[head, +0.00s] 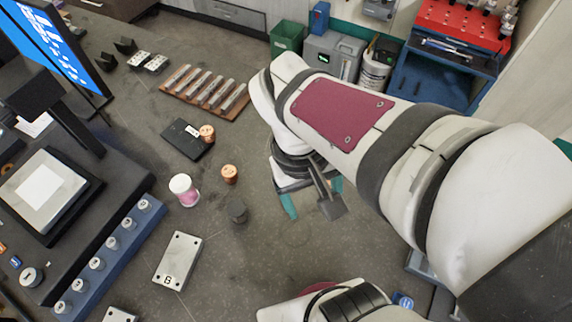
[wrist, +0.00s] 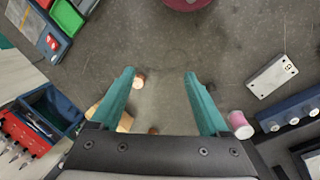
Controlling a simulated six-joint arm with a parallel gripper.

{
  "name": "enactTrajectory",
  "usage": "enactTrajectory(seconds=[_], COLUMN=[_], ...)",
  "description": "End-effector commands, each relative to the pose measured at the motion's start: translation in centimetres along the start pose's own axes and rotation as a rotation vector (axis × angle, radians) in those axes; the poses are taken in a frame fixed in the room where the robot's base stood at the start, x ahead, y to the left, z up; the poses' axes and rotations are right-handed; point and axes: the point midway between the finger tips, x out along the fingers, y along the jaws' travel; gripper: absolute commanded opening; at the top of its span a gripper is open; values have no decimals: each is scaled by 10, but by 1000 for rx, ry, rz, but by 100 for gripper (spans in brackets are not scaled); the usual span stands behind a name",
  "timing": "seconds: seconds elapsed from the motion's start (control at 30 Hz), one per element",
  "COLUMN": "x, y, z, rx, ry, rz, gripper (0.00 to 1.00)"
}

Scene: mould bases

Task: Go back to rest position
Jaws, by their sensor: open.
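My gripper (head: 312,196) hangs over the middle of the dark bench (head: 250,275), partly hidden by my arm in the head view. Its teal fingers are spread apart in the wrist view (wrist: 160,74), with nothing held between them. A white plate marked B (head: 178,262) lies flat on the bench, below and left of the gripper in the head view. A white plate also shows at right in the wrist view (wrist: 270,76). Another white plate (head: 120,315) is cut off at the bottom edge of the head view.
Another copper piece (head: 207,133) sits on a black pad (head: 181,143). A blue rail (head: 125,257) with knobs runs at left. A green bin (head: 287,37) stands behind.

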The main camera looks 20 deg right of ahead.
Motion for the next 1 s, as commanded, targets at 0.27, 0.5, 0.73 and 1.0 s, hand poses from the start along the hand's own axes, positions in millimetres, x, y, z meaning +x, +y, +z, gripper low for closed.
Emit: enactTrajectory(seconds=[0.27, 0.5, 0.73, 1.0], x=[-1, -2, -2, -2], y=[-45, -45, -45, -45], z=[56, 55, 55, 55], rx=[471, 467, 465, 463], ry=[-8, -7, -7, -6], rz=[-335, -334, -333, -332], gripper=[79, 79, 79, 79])
